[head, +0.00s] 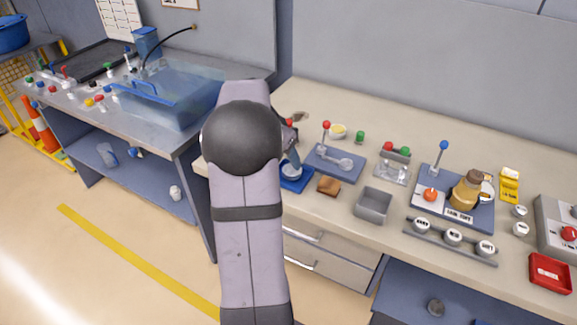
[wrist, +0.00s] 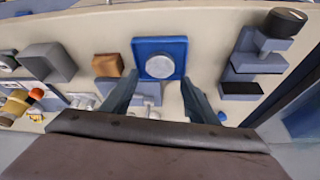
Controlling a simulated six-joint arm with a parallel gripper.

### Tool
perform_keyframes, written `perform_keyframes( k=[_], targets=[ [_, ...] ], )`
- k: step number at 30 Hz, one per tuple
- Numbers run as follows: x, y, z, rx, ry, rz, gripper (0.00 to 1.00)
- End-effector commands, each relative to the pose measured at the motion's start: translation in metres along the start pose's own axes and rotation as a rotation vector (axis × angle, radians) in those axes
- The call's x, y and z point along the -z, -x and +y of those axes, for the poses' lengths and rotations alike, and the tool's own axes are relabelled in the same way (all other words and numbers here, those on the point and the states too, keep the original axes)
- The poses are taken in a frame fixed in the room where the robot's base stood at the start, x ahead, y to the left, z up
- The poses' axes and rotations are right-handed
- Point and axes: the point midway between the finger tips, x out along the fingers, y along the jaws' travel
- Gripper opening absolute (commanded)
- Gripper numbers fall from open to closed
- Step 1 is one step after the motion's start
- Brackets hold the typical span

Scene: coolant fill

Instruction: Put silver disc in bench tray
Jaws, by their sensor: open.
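The silver disc (wrist: 159,66) lies on a blue square holder (wrist: 144,45) in the wrist view. In the head view the blue holder (head: 297,184) is on the bench just right of my arm, which partly covers it. My gripper (wrist: 160,92) is open and empty, its two fingers apart on either side of the holder's near edge. The disc is in line with the gap, a little beyond the fingertips. An open grey tray (head: 373,206), likely the bench tray, stands to the right on the bench and looks empty. It also shows in the wrist view (wrist: 47,63).
A brown block (head: 329,186) sits beside the blue holder. A lever fixture (head: 335,163) with a red knob stands behind it. A red tray (head: 550,273) is far right.

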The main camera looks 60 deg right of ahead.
Motion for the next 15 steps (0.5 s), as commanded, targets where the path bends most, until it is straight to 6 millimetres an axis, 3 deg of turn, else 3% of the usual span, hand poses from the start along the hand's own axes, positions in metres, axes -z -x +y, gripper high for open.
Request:
perform_keyframes(
  k=[7, 15],
  targets=[
    [0.0, 0.037, -0.001, 0.002, 0.001, 0.002, 0.54],
    [0.0, 0.052, 0.0, 0.0, 0.0, -0.001, 0.54]
  ],
)
